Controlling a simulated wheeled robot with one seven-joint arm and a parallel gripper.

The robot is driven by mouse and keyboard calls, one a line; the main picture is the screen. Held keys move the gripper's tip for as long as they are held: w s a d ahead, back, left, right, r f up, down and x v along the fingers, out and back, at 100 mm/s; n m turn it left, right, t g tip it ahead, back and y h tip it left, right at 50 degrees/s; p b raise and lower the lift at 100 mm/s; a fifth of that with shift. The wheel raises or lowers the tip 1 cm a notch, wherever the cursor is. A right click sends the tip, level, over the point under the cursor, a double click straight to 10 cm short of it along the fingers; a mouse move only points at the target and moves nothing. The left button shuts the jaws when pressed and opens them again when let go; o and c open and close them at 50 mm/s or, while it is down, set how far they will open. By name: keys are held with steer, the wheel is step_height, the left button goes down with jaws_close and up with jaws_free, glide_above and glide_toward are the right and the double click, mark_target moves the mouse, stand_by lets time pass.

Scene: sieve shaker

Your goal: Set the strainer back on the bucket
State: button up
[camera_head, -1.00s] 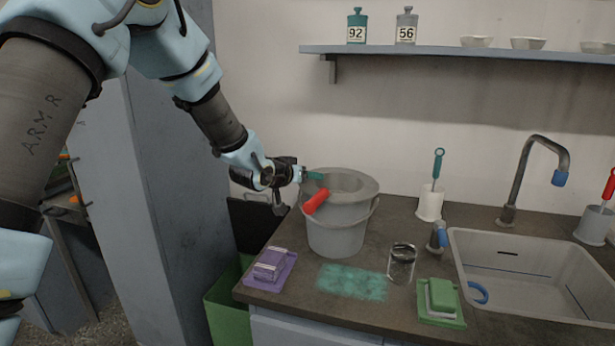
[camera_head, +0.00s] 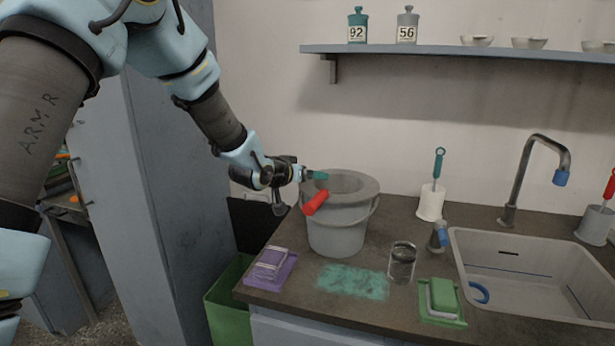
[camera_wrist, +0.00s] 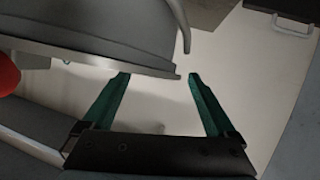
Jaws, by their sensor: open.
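The grey bucket (camera_head: 337,238) stands upright on the counter with its wire bail at the right side. The grey strainer (camera_head: 368,189) sits in its mouth like a wide ring, and its red handle (camera_head: 315,203) sticks out toward the front left. I cannot tell whether the strainer is fully level. My gripper (camera_head: 317,175) is at the left of the rim, behind the red handle. In the wrist view my gripper (camera_wrist: 159,76) has its green fingers wide apart with nothing between them. The grey rim (camera_wrist: 95,56) lies just beyond the fingertips, and the red handle (camera_wrist: 7,74) shows at the left edge.
The sink (camera_head: 535,270) is at right. A shelf (camera_head: 470,51) runs above. A green bin (camera_head: 226,310) stands below left.

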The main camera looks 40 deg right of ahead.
steer(key=b+v, duration=0.2)
steer(key=v, duration=0.9)
steer(key=w+a+f+n+t+y, duration=0.1)
steer(key=w+a+f+n+y, duration=0.15)
steer(key=a, duration=0.55)
steer(key=w+a+f+n+t+y, duration=0.1)
steer(key=w+a+f+y, duration=0.2)
steer(key=a, duration=0.5)
steer(key=w+a+f+n+y, duration=0.1)
steer(key=w+a+n+y, duration=0.2)
steer(key=a, duration=0.5)
steer(key=s+a+f+n+g+y, duration=0.1)
steer(key=s+a, duration=0.4)
steer(key=a, duration=0.6)
steer(key=s+a+f+n+g+y, duration=0.2)
steer(key=s+a, duration=0.3)
steer(key=a, duration=0.7)
steer(key=shift+s+a+n+g+y+p, duration=0.25)
steer(key=shift+s+n+g+y+p, duration=0.1)
steer(key=shift+n+g+y, duration=0.4)
steer(key=shift+c, duration=0.4)
